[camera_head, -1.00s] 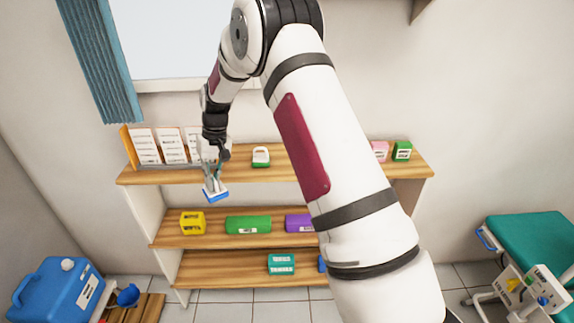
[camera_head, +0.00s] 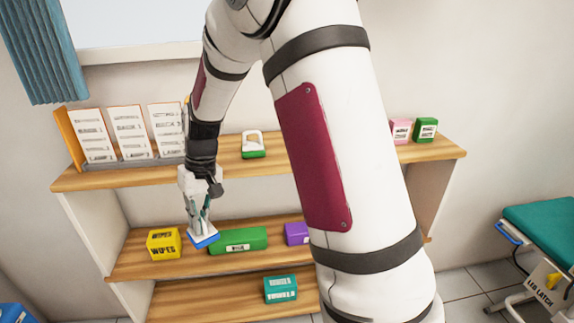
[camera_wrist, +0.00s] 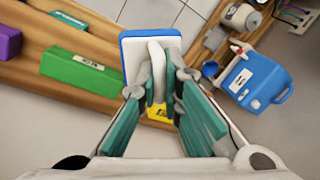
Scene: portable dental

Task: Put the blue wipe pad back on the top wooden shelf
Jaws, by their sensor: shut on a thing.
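The blue wipe pad (camera_head: 207,240) is a flat pad with a blue rim and a white upright grip. My gripper (camera_head: 200,222) is shut on that grip and holds the pad in front of the shelf unit. The pad (camera_wrist: 128,52) also shows in the wrist view, with my gripper's fingers (camera_wrist: 160,92) on both sides of the white grip. The top wooden shelf (camera_head: 120,178) lies above and behind the pad in the head view. A small white and green item with a handle (camera_head: 253,150) stands on it. My arm hides the shelf's middle right.
Card holders (camera_head: 130,130) fill the top shelf's left end; pink (camera_head: 401,131) and green (camera_head: 425,130) boxes stand at its right. The middle shelf holds a yellow wipes box (camera_head: 164,243), a green box (camera_head: 238,240) and a purple box (camera_head: 296,234). A teal box (camera_head: 281,289) sits lower.

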